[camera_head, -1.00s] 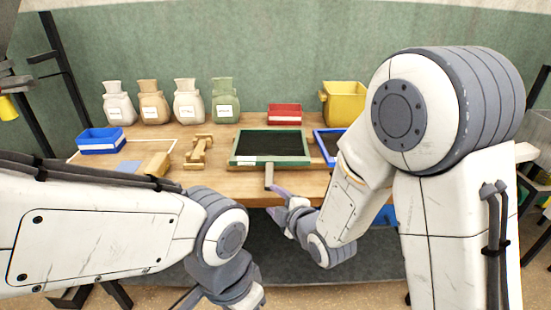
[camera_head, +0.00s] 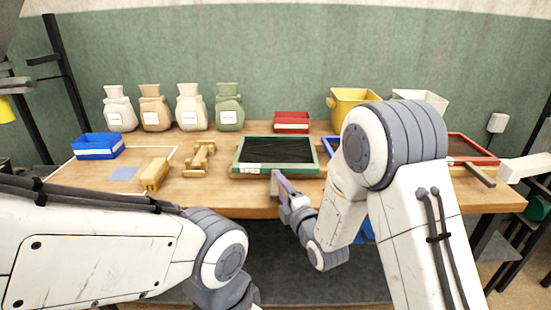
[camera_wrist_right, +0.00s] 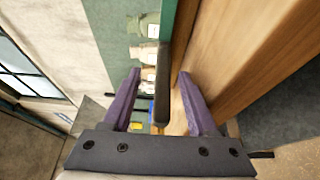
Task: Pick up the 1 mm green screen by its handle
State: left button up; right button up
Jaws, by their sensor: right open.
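The green-framed screen (camera_head: 302,172) with dark mesh lies flat at the table's front, its handle (camera_head: 274,184) jutting out past the front edge. A small white label is on its frame, too small to read. My right gripper (camera_head: 281,182) is at the handle. In the right wrist view, the dark handle (camera_wrist_right: 163,88) lies between the open purple fingers of my right gripper (camera_wrist_right: 160,76), with a gap visible on both sides. The green frame (camera_wrist_right: 168,18) is beyond the fingertips. My left arm shows at lower left, but its gripper is out of view.
A blue-framed screen (camera_head: 328,146) is just right, partly hidden by my right arm; a red-framed screen (camera_head: 478,145) is farther right. Left are a wooden stand (camera_head: 199,160), a wooden block (camera_head: 155,174) and a blue tray (camera_head: 97,147). Sacks and a red tray (camera_head: 292,122) stand behind.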

aim_at(274, 179)
jog(key=x, duration=0.3)
jog(key=shift+w+a+f, duration=0.15)
jog(key=shift+a+f, duration=0.05)
jog(key=shift+a, duration=0.1)
grip_shut()
dwell(1.1)
